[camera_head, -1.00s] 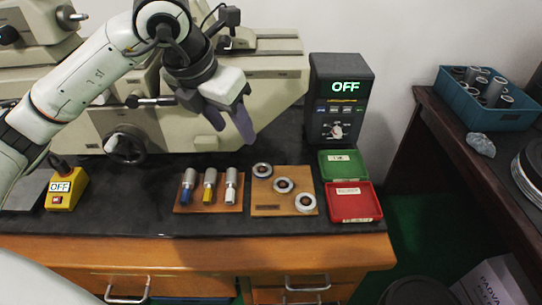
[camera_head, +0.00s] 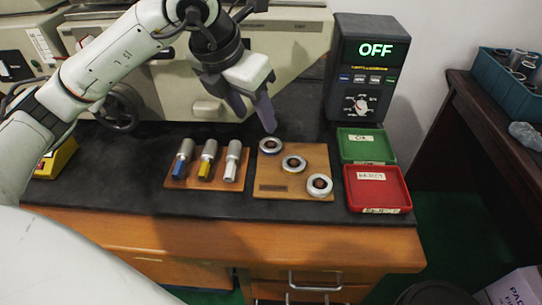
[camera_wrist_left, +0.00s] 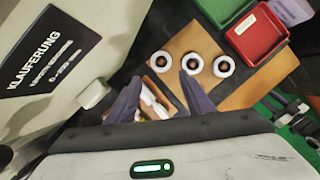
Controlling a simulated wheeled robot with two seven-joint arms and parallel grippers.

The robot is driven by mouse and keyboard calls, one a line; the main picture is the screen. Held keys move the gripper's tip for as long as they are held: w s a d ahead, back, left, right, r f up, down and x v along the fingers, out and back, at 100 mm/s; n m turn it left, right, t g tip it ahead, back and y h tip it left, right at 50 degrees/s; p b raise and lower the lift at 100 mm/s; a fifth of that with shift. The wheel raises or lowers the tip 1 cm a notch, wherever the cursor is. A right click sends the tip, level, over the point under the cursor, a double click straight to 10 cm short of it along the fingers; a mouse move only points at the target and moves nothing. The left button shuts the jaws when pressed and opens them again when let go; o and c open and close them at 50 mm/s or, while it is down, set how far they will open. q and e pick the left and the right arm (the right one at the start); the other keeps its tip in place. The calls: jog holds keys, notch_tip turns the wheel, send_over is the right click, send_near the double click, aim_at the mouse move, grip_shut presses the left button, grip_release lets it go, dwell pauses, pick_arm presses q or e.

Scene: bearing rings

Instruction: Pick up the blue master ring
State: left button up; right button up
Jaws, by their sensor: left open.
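Three small rings lie in a slanting row on a wooden board (camera_head: 272,188). The blue master ring seems to be the far-left one (camera_head: 271,146), with a bluish rim; in the left wrist view it appears to be the leftmost ring (camera_wrist_left: 160,61), though its colour is not clear there. The middle ring (camera_head: 293,164) has a yellowish edge and the near-right ring (camera_head: 319,185) is whitish. My left gripper (camera_head: 256,121) is open and empty, pointing down above and just behind the blue ring, apart from it. My right gripper is out of view.
A rack (camera_head: 205,183) with blue, yellow and white plug gauges stands left of the board. A green tray (camera_head: 367,159) and a red tray (camera_head: 350,190) sit to its right. A display box (camera_head: 368,75) reading OFF stands behind; a large machine (camera_head: 295,50) fills the back.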

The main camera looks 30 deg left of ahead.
aim_at(271, 143)
pick_arm(q)
jog(key=x, duration=1)
jog(key=shift+w+d+f+p, duration=0.1)
jog(key=shift+d+f+p, duration=0.1)
jog(key=shift+p, duration=0.1)
jog(key=c, duration=0.9)
jog(key=shift+r, duration=0.15)
